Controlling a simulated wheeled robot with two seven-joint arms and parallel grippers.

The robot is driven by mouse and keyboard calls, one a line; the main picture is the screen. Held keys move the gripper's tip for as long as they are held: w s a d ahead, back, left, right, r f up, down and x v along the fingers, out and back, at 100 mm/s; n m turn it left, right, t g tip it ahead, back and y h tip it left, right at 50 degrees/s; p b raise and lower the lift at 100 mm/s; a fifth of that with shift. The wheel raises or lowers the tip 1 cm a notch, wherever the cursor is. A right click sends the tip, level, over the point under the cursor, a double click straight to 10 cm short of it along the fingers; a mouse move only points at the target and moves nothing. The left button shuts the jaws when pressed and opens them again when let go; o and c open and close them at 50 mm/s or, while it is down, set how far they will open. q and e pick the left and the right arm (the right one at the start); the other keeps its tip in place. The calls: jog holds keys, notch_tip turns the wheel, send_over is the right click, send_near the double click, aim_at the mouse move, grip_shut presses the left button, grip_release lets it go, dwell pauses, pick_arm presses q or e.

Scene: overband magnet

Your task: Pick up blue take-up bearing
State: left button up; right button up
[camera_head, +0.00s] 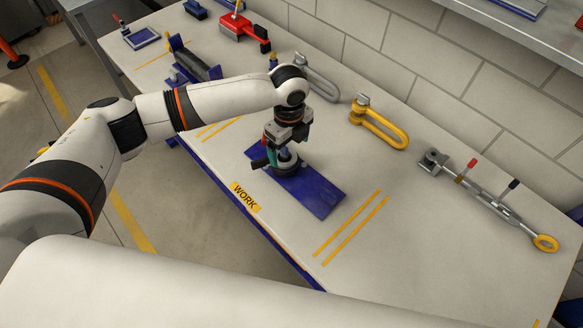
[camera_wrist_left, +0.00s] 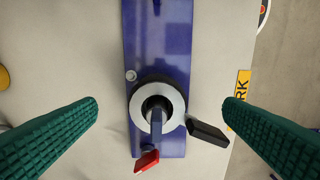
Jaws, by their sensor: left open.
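My left gripper (camera_head: 280,154) is open over the blue plate (camera_head: 322,196) in the work area. In the left wrist view its green fingertips (camera_wrist_left: 162,106) stand wide apart, with nothing gripped. Between and below them, on the blue plate (camera_wrist_left: 160,50), is a pale ring on a dark round base (camera_wrist_left: 138,102) with a blue bar (camera_wrist_left: 156,125) over its centre. A red-tipped lever (camera_wrist_left: 147,160) and a black lever (camera_wrist_left: 208,132) stick out beside it. A small blue block (camera_head: 195,9) lies at the far back. I cannot tell for sure which blue part is the take-up bearing. My right gripper is out of view.
A red block (camera_head: 238,24), a grey shackle (camera_head: 318,80), a yellow shackle (camera_head: 379,124) and a turnbuckle-like rod (camera_head: 497,207) lie along the wall side. A dark roller (camera_head: 190,62) stands further back. The table's front right is clear.

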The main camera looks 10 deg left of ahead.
aim_at(292, 165)
pick_arm(q)
jog(key=f, duration=0.2)
jog(key=f+p, duration=0.1)
jog(key=f, duration=0.5)
jog(key=shift+d+p, duration=0.3)
jog(key=shift+w+r, duration=0.1)
jog(key=shift+r, duration=0.05)
jog(key=c, duration=1.4)
